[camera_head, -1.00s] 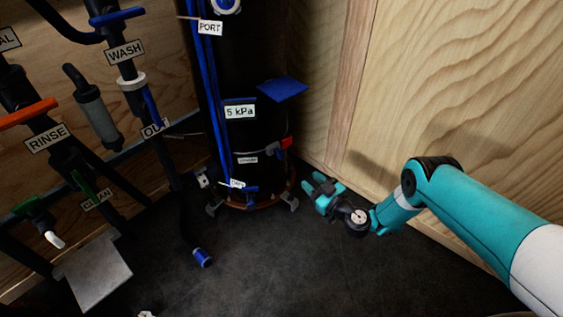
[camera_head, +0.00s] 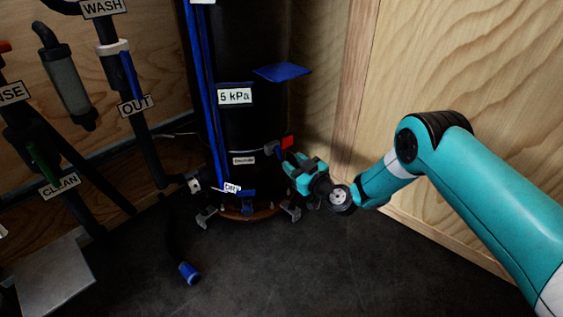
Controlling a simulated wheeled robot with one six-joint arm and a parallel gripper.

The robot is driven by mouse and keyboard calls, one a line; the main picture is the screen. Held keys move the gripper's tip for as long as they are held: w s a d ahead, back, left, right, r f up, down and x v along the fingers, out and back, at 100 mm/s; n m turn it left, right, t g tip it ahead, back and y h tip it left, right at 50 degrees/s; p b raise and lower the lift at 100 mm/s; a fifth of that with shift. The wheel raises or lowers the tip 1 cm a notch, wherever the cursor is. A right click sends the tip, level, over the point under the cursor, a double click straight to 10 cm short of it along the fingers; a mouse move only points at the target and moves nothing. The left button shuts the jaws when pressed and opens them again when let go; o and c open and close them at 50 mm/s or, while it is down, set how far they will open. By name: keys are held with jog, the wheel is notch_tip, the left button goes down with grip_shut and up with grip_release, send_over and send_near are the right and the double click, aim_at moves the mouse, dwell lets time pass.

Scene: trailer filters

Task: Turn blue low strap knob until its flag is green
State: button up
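A black cylinder vessel (camera_head: 245,120) stands in the corner. A strap runs around its lower part, with a grey latch or knob (camera_head: 271,148) on its right side. A red flag (camera_head: 288,142) shows beside it. A dark blue part sits just under the flag, partly hidden by my gripper. My gripper (camera_head: 291,166) is at the right of the vessel, just below the red flag, its fingers pointing up-left. Whether it touches the knob, and whether its fingers are apart, I cannot tell.
A blue plate (camera_head: 283,72) sticks out from the vessel above. Feet and clamps (camera_head: 207,215) ring its base. A wooden wall (camera_head: 450,90) stands close on the right. Pipes (camera_head: 140,130) and a blue-ended hose (camera_head: 189,272) are at left.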

aim_at(281, 154)
jog(key=b+x, duration=0.2)
jog(key=x, duration=0.3)
jog(key=shift+w+a, duration=0.4)
jog(key=shift+w, duration=0.1)
jog(key=shift+c, duration=0.2)
grip_shut()
